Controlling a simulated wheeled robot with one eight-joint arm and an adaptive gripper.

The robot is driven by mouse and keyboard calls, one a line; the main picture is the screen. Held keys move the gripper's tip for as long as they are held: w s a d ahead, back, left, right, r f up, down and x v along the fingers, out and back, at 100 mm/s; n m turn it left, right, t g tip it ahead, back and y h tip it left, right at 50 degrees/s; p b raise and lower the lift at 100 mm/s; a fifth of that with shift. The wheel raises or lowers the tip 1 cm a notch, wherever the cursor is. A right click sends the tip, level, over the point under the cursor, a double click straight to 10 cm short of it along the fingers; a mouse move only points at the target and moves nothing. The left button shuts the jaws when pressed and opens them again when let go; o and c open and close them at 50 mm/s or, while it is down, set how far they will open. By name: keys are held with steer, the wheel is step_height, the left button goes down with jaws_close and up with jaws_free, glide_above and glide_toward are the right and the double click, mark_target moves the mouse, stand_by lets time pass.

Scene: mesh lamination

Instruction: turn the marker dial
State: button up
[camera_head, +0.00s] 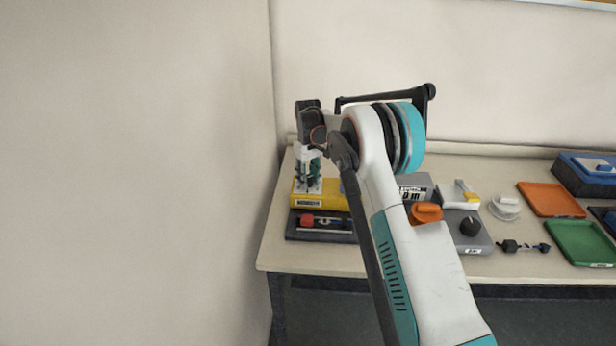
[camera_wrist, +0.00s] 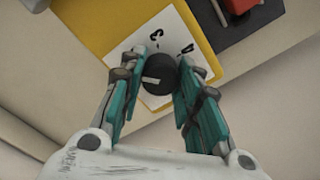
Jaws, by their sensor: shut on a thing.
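The marker dial is a round black knob (camera_wrist: 159,75) with a pale mark on its top. It sits on a white lettered plate (camera_wrist: 150,38) on a yellow block, also seen in the head view (camera_head: 332,199). Letters "C" and "D" show on the plate beyond the knob. My gripper (camera_wrist: 160,82) is shut on the knob from above, one teal finger on each side. Other markings on the plate are hidden by the fingers.
A dark tray with a red piece (camera_head: 306,220) lies in front of the yellow block. A wall stands close on the left.

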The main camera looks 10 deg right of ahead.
steer(key=shift+m, duration=1)
steer(key=o, duration=1.1)
steer(key=shift+c, duration=0.2)
steer(key=shift+r, duration=0.1)
step_height(320, 180, up, 12)
